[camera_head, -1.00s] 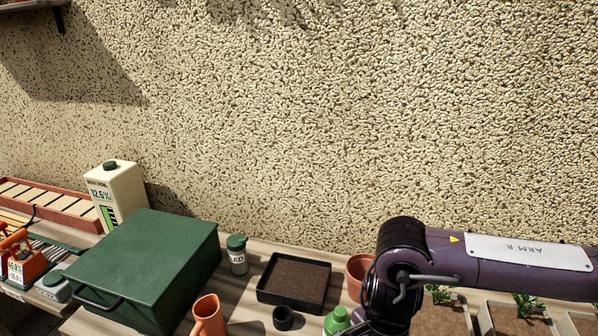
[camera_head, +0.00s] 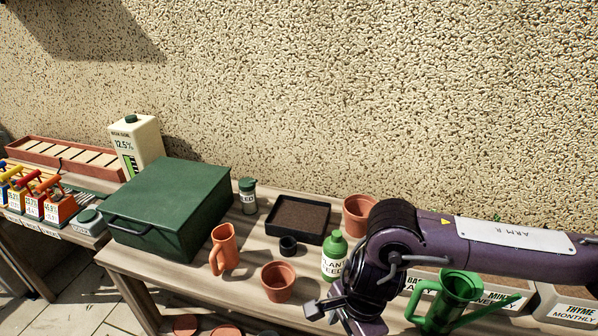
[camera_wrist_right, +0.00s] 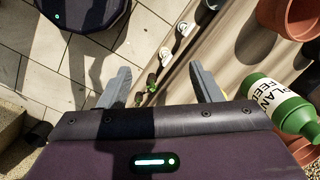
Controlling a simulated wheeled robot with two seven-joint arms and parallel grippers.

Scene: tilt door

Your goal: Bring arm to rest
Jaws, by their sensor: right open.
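My right arm (camera_head: 520,240) reaches in from the right edge, above the right part of the bench. Its gripper (camera_head: 328,312) hangs at the bench's front edge, partly hidden by the wrist. In the right wrist view the two fingers (camera_wrist_right: 160,76) stand apart with nothing between them. A green bottle of plant feed (camera_head: 334,258) stands just behind the wrist; it also shows right of the fingers in the wrist view (camera_wrist_right: 279,106). A dark green box (camera_head: 170,203) with a front handle sits shut at the left of the bench. My left gripper is out of view.
A terracotta jug (camera_head: 225,250), small pot (camera_head: 278,280), black tray (camera_head: 299,219) and larger pot (camera_head: 358,215) stand left of or behind the wrist. A green watering can (camera_head: 445,300) and labelled planters (camera_head: 570,308) lie below the arm.

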